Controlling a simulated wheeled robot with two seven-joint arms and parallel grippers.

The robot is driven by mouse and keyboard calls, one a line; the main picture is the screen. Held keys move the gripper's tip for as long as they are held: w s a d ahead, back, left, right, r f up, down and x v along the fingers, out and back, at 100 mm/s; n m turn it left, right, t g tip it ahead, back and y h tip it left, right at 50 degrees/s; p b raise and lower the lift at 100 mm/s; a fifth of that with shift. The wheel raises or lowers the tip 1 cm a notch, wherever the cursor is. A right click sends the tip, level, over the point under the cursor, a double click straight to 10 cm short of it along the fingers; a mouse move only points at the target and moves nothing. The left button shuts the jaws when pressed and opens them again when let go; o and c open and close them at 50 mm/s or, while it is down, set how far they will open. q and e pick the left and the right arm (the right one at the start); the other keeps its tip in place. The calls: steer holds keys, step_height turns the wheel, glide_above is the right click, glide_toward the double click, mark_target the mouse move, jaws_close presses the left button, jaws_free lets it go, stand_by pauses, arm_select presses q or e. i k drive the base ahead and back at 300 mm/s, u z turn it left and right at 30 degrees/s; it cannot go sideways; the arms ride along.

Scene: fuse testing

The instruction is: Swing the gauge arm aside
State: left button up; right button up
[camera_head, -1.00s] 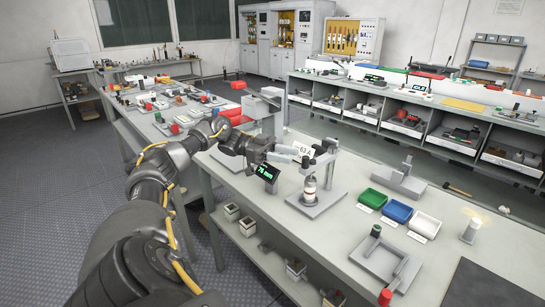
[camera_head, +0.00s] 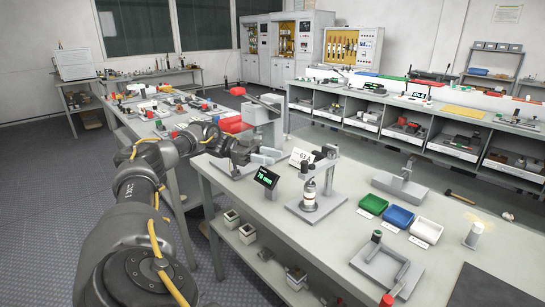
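The gauge (camera_head: 316,207) stands on the bench as a grey base with a post and a dark-topped arm (camera_head: 325,154). A white and brown fuse (camera_head: 309,194) stands upright on its base, beneath the arm's front end. A small display (camera_head: 266,178) beside it reads about 76 mm. My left gripper (camera_head: 268,156) is left of the gauge, apart from it, above the bench's back left corner. Its light grey fingers look spread and hold nothing visible. My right gripper is out of view.
A 63 A card (camera_head: 301,157) stands behind the gauge. Green (camera_head: 373,204), blue (camera_head: 398,215) and white (camera_head: 426,231) bins sit to its right. A grey U-shaped fixture (camera_head: 386,266) is in front of them. A grey stand (camera_head: 401,185) is behind the bins.

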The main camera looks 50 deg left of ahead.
mark_target(320, 162)
steer(key=k, duration=1)
